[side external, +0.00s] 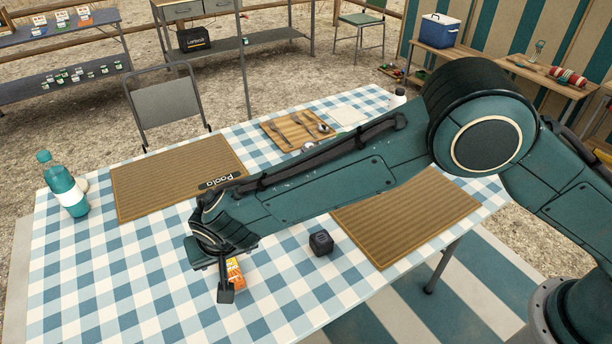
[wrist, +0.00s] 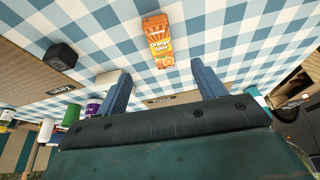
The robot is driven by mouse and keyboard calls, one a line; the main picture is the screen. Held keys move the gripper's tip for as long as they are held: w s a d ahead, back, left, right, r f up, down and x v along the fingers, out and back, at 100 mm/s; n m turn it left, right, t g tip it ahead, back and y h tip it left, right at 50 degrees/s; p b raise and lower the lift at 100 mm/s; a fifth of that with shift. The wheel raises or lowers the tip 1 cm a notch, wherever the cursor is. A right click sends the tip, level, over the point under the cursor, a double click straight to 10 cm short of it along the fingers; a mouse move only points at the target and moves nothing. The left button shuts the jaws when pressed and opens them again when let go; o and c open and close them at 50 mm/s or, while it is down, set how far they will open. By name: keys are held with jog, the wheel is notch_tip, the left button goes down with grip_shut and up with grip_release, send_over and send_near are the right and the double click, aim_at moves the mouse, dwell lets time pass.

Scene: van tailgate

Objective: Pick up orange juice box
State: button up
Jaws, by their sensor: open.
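The orange juice box (wrist: 159,42) is a small orange carton with a printed label. It lies on the blue and white checked tablecloth in the wrist view, ahead of the gap between my fingers. In the side view the orange juice box (side external: 236,272) is partly hidden behind a finger of my gripper. My gripper (side external: 226,290) is low over the table, close to the box. In the wrist view my gripper (wrist: 163,85) has its two fingers wide apart with nothing between them. I cannot tell the exact gap between fingers and box.
A small black cube (side external: 321,243) stands to the right of the box. Brown woven mats (side external: 175,180) lie behind and to the right (side external: 410,222). A teal and white bottle (side external: 66,187) stands at the far left. The checked cloth (side external: 130,290) at front left is clear.

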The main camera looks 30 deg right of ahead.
aim_at(229, 269)
jog(key=shift+f, duration=0.1)
jog(key=shift+x, duration=4.2)
jog(key=shift+x, duration=2.6)
jog(key=shift+s, duration=0.1)
jog(key=shift+c, duration=0.2)
jog(key=c, duration=1.1)
jog(key=shift+c, duration=0.3)
notch_tip(229, 269, up, 20)
